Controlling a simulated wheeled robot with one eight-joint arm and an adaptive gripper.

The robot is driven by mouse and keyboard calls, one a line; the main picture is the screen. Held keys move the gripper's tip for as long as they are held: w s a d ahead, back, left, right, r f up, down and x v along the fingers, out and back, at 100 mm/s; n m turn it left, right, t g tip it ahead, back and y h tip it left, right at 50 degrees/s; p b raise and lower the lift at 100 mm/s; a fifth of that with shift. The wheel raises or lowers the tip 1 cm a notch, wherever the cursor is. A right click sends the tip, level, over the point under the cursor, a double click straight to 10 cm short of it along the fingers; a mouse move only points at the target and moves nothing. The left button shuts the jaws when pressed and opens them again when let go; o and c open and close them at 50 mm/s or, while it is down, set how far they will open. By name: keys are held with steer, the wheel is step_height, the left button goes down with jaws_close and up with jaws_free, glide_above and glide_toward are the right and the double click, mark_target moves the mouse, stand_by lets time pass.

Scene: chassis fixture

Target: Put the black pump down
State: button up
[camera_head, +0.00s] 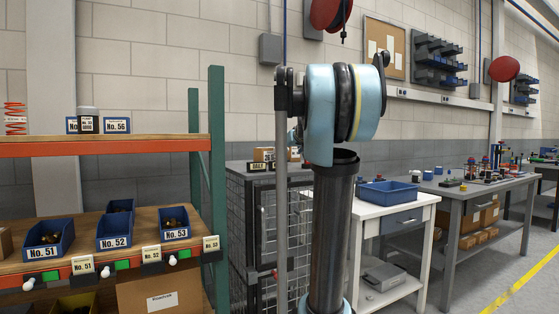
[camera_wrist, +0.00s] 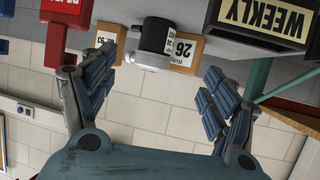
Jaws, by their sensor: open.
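A black cylinder with a pale end, which looks like the black pump (camera_wrist: 156,36), is at the upper middle of the wrist view, where the scene appears upside down. It seems to stand on a grey surface (camera_wrist: 190,9). My gripper (camera_wrist: 158,66) is open, its two fingers spread wide to the left and right of the pump in the picture. Wall shows between the fingers, and neither visibly touches the pump. How far the pump is from the fingertips is hard to tell. In the head view my arm hides the gripper, and I cannot make out the pump.
Small tan boxes, labelled 93 (camera_wrist: 107,36) and 26 (camera_wrist: 186,50), flank the pump. A WEEKLY bin (camera_wrist: 258,22) and a red object (camera_wrist: 54,38) are farther out. A wire-cage cabinet (camera_head: 252,215) stands behind my arm, beside a rack with a green post (camera_head: 216,170).

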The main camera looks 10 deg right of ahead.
mark_target(282, 156)
steer(key=shift+x, duration=7.5)
steer(key=shift+d+r, duration=0.15)
steer(key=c, duration=1.8)
steer(key=shift+o, duration=0.2)
steer(key=shift+r, duration=0.1)
step_height(282, 156, up, 10)
steer(key=shift+f, duration=0.1)
